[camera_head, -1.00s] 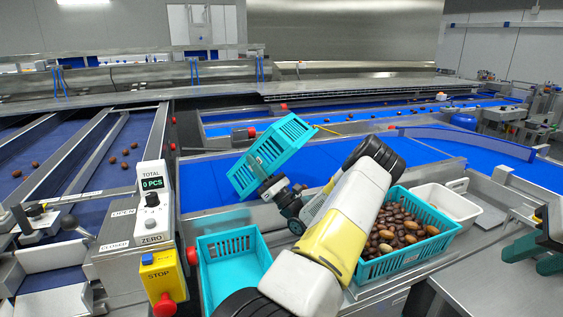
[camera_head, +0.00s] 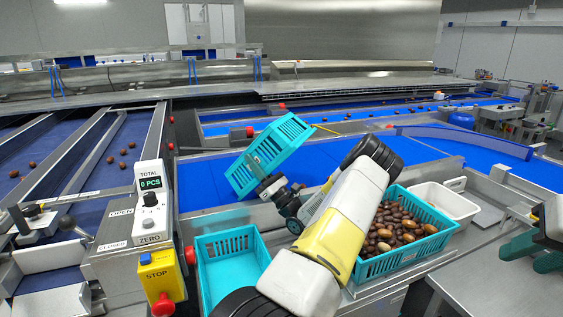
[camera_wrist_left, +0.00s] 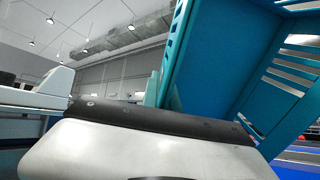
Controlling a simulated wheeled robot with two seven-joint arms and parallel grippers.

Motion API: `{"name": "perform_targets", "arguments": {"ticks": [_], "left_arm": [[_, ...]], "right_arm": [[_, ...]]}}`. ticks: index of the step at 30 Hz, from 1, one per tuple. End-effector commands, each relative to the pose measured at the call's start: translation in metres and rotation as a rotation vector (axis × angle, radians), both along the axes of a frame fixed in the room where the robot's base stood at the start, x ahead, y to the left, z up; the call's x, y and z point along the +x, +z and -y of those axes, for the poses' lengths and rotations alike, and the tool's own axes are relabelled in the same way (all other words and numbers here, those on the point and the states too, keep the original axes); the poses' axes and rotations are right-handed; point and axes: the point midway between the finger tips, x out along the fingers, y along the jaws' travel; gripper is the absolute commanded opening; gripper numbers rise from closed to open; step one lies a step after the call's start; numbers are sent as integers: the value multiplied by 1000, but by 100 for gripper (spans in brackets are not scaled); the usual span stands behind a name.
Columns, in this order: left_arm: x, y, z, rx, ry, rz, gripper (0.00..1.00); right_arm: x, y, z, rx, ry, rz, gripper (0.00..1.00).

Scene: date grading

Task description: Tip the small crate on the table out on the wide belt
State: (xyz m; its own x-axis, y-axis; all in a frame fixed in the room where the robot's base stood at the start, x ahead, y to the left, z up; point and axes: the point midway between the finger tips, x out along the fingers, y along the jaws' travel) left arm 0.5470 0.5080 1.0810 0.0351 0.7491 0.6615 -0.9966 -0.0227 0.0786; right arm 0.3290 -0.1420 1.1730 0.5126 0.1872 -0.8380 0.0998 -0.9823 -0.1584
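A small teal slotted crate (camera_head: 262,163) is held up steeply tilted over the near edge of the wide blue belt (camera_head: 345,162). My left gripper (camera_head: 270,187) is shut on its lower side wall. In the left wrist view the crate (camera_wrist_left: 215,75) fills the upper right; I see no dates in the part that shows. The belt around the crate looks bare; the part behind it is hidden. My right gripper (camera_head: 532,254) is at the right edge, its two fingers apart and empty.
Another teal crate (camera_head: 228,240) stands empty at the front, beside a yellow stop box (camera_head: 160,272) and a counter (camera_head: 150,200). A teal crate full of dates (camera_head: 378,266) and a white tray (camera_head: 447,203) stand right of my left arm.

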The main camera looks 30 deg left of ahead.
Motion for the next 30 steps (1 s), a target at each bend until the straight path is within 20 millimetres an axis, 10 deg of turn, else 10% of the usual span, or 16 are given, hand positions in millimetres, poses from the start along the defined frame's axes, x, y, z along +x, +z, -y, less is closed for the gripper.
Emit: {"name": "perform_targets", "arguments": {"ticks": [30], "left_arm": [[-1, 50, -2, -8, 4, 3, 0]], "right_arm": [[0, 0, 0, 0, 0, 0, 36]]}}
